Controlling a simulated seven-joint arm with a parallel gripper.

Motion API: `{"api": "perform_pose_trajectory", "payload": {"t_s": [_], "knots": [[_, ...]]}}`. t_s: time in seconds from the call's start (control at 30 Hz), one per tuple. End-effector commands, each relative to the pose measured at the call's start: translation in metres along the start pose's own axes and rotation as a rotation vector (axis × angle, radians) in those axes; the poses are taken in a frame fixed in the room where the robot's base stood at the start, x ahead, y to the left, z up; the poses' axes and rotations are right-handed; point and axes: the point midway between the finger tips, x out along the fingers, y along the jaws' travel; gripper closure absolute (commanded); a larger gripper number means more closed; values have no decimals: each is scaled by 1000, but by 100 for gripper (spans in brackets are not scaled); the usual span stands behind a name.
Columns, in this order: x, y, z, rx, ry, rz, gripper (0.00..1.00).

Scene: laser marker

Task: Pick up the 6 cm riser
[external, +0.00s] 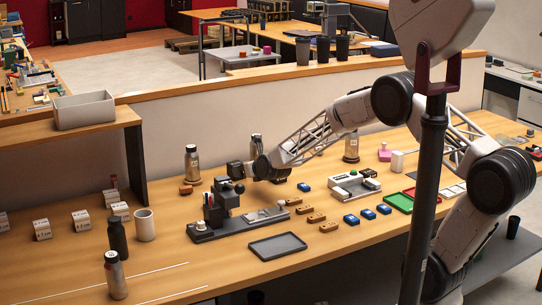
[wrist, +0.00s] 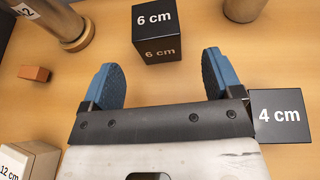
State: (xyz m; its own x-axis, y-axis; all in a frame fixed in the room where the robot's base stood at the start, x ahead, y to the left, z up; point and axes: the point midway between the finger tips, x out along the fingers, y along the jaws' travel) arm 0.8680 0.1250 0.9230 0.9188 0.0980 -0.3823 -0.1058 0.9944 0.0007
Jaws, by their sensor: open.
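The 6 cm riser (wrist: 157,33) is a dark block with white "6 cm" labels, at the top middle of the wrist view. My gripper (wrist: 161,82) is open, with its two blue fingertips apart and nothing between them. The riser lies beyond the fingertips, roughly in line with the gap. In the external view my gripper (external: 238,171) is low over the bench, beside the dark press-like device; I cannot make out the 6 cm riser there.
A dark 4 cm block (wrist: 280,118) is close to the right finger's side. A pale 12 cm block (wrist: 28,160) is at lower left, a small brown block (wrist: 34,73) at left. A metal cylinder (wrist: 60,22) stands upper left. A grey tray (external: 278,246) lies in front.

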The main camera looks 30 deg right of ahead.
Motion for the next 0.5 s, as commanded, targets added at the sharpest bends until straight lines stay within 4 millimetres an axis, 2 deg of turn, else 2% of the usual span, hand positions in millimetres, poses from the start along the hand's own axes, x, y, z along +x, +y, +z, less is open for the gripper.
{"api": "perform_pose_trajectory", "payload": {"t_s": [0.5], "knots": [[24, 0, 0, -1, 1, 0, 15]]}}
